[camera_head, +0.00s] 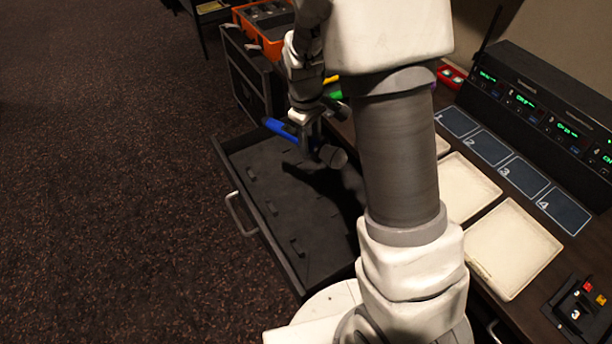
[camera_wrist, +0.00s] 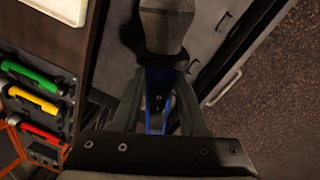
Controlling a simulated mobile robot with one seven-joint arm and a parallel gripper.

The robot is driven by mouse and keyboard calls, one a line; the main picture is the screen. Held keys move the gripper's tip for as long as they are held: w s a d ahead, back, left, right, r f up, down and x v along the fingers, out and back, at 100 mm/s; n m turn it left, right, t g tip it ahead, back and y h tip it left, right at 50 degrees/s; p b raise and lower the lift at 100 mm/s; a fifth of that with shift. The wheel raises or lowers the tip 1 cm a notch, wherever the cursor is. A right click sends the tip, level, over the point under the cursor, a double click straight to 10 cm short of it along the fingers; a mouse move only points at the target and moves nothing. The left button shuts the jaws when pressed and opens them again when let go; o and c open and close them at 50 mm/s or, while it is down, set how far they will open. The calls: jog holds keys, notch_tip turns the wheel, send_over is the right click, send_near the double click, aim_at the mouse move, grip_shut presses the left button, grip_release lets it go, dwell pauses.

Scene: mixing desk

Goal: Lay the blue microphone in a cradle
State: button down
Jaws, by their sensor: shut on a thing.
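The blue microphone (camera_head: 281,130) has a blue handle and a dark grey head. My gripper (camera_head: 311,138) is shut on its body and holds it over the open drawer, handle end to the left and head to the right. In the wrist view the microphone's head (camera_wrist: 166,24) sticks out past the fingers, and part of its blue body shows between them. The open drawer (camera_head: 262,218) has a dark lining with several small upright cradle supports (camera_head: 296,246). The microphone seems to be above the lining; the exact gap cannot be told. My arm hides the drawer's right part.
The desk holds cream trays (camera_head: 512,247), numbered pads (camera_head: 486,147) and a receiver unit (camera_head: 540,100). An orange case (camera_head: 262,22) stands behind. Carpet at left is clear.

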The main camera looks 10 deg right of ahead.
jog(key=shift+w+f+n+g+y+b, duration=0.2)
jog(key=shift+w+f+n+b, duration=0.6)
jog(key=shift+f+n+b, duration=2.35)
jog(key=shift+w+f+n+g+y+b, duration=0.2)
jog(key=shift+w+f+n+b, duration=1.15)
jog(key=shift+f, duration=3.05)
jog(key=shift+w+f+n+g+y+b, duration=0.1)
jog(key=shift+w+f+n+y+b, duration=0.15)
jog(key=shift+f+n+b, duration=2.8)
jog(key=shift+f+m+b, duration=0.55)
jog(key=shift+f+m, duration=0.1)
jog(key=shift+w+d, duration=0.1)
jog(key=shift+d, duration=0.15)
jog(key=shift+f+b, duration=0.3)
jog(key=shift+f, duration=0.45)
